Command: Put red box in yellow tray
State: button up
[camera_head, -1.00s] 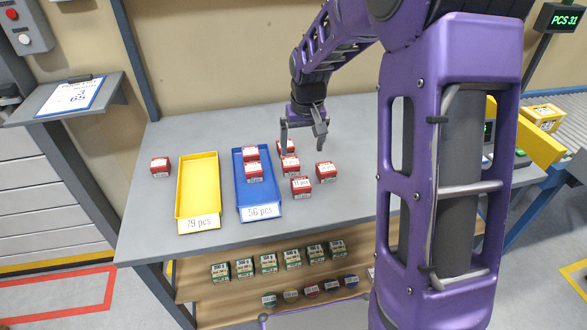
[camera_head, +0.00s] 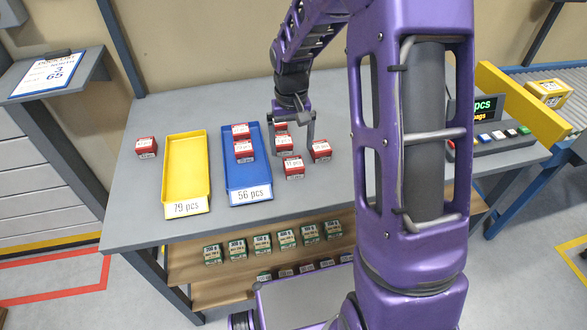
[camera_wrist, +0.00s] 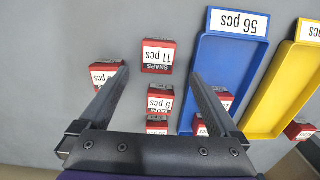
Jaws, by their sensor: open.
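The yellow tray (camera_head: 203,160) lies empty on the table, left of the blue tray; it also shows in the wrist view (camera_wrist: 289,95). Several red boxes stand loose right of the blue tray, including a front one labelled 11 pcs (camera_head: 293,168), a middle one (camera_head: 284,145) and a right one (camera_head: 321,151). Another red box (camera_head: 146,148) stands left of the yellow tray. My gripper (camera_head: 293,148) is open, pointing down over the loose group. In the wrist view, the middle box (camera_wrist: 160,98) shows between my fingers (camera_wrist: 160,72). I cannot tell whether a finger touches any box.
The blue tray (camera_head: 257,182), labelled 56 pcs, holds two red boxes, close beside my gripper. A lower shelf (camera_head: 190,266) carries several green boxes. A button panel with a display (camera_head: 490,125) stands at the right. Bare table lies behind the trays.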

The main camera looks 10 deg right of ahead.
aim_at(294, 162)
jog(key=f, duration=0.3)
jog(key=s+f, duration=0.1)
jog(key=f, duration=0.1)
jog(key=shift+d+f+b, duration=0.2)
jog(key=shift+f+b, duration=0.15)
jog(key=shift+w+f, duration=0.1)
jog(key=shift+f, duration=0.3)
jog(key=shift+r, duration=0.1)
grip_shut()
